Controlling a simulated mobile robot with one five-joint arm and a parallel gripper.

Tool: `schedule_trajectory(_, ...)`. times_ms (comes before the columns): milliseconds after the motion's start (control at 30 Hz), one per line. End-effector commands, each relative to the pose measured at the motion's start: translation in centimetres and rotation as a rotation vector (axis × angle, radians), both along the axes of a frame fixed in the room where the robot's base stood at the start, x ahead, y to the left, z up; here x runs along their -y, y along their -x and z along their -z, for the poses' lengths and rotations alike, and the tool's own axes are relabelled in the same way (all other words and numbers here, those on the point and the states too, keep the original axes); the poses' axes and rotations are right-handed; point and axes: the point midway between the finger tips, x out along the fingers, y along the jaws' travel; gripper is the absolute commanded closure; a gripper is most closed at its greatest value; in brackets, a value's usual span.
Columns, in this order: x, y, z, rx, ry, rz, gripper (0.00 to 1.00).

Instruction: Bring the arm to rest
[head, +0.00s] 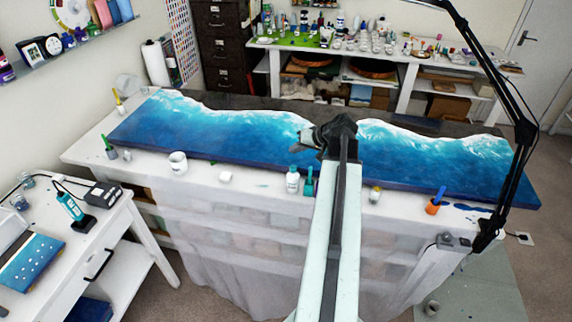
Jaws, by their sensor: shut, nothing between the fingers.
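My arm reaches forward from the bottom of the head view, and its end stands over the front middle of a long blue-and-white resin panel (250,150). My gripper (296,148) points to the left over the panel, with dark fingers close together and nothing seen in them. The height of the gripper above the panel cannot be judged. The arm hides part of the panel and of the table's front edge.
On the white table (200,180) along the panel's front edge stand a white mug (178,163), a white bottle (293,180), a teal container (309,182) and an orange cup (433,207). A black lamp arm (520,150) rises at right. A small side table stands at left.

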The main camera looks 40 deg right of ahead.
Motion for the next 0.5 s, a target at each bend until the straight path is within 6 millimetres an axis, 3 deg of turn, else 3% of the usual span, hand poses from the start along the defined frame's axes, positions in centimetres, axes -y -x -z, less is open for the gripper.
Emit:
schedule_trajectory(267,-0.9,-0.9,0.2,0.0,-0.001,-0.019,1.0)
schedule_trajectory(367,-4.8,-4.2,1.1,0.001,0.0,-0.093,1.0)
schedule_trajectory(467,-11.7,-8.8,2.2,-0.001,0.001,-0.215,1.0)
schedule_trajectory(500,-15.0,-10.4,2.8,-0.006,0.005,-0.269,1.0)
